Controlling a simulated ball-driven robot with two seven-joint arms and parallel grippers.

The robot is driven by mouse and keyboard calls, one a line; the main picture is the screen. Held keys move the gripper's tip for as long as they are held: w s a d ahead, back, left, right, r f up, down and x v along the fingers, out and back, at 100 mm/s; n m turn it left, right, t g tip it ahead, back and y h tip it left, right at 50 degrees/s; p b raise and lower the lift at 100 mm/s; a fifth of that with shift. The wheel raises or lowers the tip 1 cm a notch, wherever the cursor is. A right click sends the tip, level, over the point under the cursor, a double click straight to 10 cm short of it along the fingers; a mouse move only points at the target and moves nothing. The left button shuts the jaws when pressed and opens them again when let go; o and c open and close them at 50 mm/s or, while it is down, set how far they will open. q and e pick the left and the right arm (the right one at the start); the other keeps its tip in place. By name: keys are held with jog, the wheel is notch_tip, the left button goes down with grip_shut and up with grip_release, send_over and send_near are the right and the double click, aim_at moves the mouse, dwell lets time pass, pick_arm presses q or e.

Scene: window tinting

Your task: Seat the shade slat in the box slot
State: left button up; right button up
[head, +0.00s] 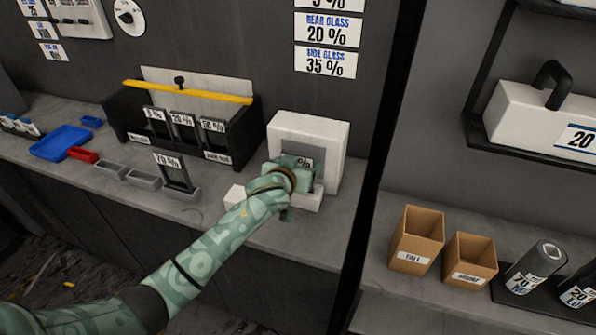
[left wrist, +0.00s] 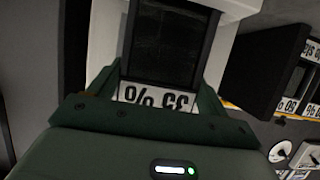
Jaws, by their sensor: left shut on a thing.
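My left gripper (head: 302,172) is at the front of a white block-shaped device (head: 337,150) with a grey face. In the left wrist view the same gripper (left wrist: 157,88) is shut on a dark slat (left wrist: 165,45) with a white label that looks like 35 %, upside down. The slat lies over the white device; how deep it sits there is hidden. A black slotted box (head: 250,140) stands to the left, with several labelled dark slats upright in it. Another slat (head: 174,172), marked 70 %, stands in front of the box. My right gripper is not in view.
A blue tray (head: 61,142), a red tray (head: 82,155) and small grey trays (head: 143,179) are on the left counter. Cardboard boxes (head: 416,241) and rolls (head: 538,262) stand on the right shelf, beyond a dark post.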

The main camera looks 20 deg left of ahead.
pick_arm(q)
jog(key=shift+f, duration=0.4)
jog(key=shift+f, duration=0.1)
jog(key=o, duration=1)
jog(key=p+v, duration=0.3)
jog(key=v, duration=0.9)
